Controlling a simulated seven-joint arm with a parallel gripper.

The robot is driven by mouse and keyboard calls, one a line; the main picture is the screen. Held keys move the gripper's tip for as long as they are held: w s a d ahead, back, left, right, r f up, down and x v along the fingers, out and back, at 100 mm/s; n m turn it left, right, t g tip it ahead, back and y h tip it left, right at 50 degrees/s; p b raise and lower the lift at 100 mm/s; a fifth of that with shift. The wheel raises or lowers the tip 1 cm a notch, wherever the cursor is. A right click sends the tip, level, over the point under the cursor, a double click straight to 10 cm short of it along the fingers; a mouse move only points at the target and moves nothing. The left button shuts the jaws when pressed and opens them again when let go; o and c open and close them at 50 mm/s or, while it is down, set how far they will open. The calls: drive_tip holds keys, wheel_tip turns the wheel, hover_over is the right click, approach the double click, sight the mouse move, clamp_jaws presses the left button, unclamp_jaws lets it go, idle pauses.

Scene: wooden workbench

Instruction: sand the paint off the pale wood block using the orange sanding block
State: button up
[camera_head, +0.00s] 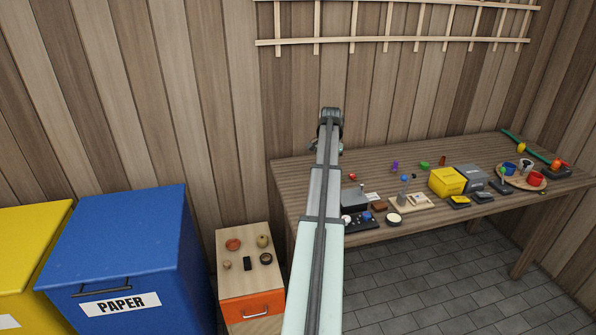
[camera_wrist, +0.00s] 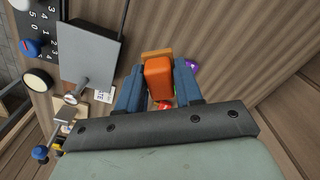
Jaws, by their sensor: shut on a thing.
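My gripper (camera_wrist: 159,76) is shut on the orange sanding block (camera_wrist: 158,80), which sits between its two blue fingers in the wrist view. A lighter orange-brown strip shows at the block's far end; I cannot tell if it is part of it. In the head view my arm reaches over the left end of the workbench and hides the gripper and block. A pale wood piece (camera_head: 411,203) lies near the bench's front edge with small things on it. I cannot tell whether this is the painted block, and no paint is clear.
The workbench (camera_head: 460,160) holds a grey box (camera_head: 354,199), a yellow box (camera_head: 447,181) and a round tray (camera_head: 519,184) at the right. The grey box (camera_wrist: 90,55) is left of my gripper in the wrist view. The back of the bench is mostly clear.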

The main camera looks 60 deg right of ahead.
drive_tip(key=s+d+m, duration=0.3)
drive_tip(key=s+d, duration=0.3)
drive_tip(key=s, duration=0.5)
drive_tip(key=s+d+m, duration=0.2)
drive_tip(key=s+d, duration=0.4)
drive_tip(key=s, duration=0.4)
drive_tip(key=m, duration=0.3)
approach(423, 196)
drive_tip(key=shift+a+f, duration=0.15)
drive_tip(key=shift+f, duration=3.25)
drive_tip(key=shift+w+a+f, duration=0.1)
drive_tip(key=shift+w+a, duration=0.5)
drive_tip(key=shift+a, duration=0.05)
drive_tip(key=shift+c, duration=0.3)
drive_tip(key=shift+w+a, duration=0.55)
drive_tip(key=shift+s+d, duration=1)
drive_tip(key=shift+d, duration=0.15)
drive_tip(key=shift+w+a, duration=1.1)
drive_tip(key=shift+a, duration=0.15)
drive_tip(key=s+d, duration=0.2)
drive_tip(key=shift+s+d, duration=0.2)
drive_tip(key=shift+d, duration=0.15)
wheel_tip(423, 196, up, 8)
drive_tip(key=shift+r, duration=0.2)
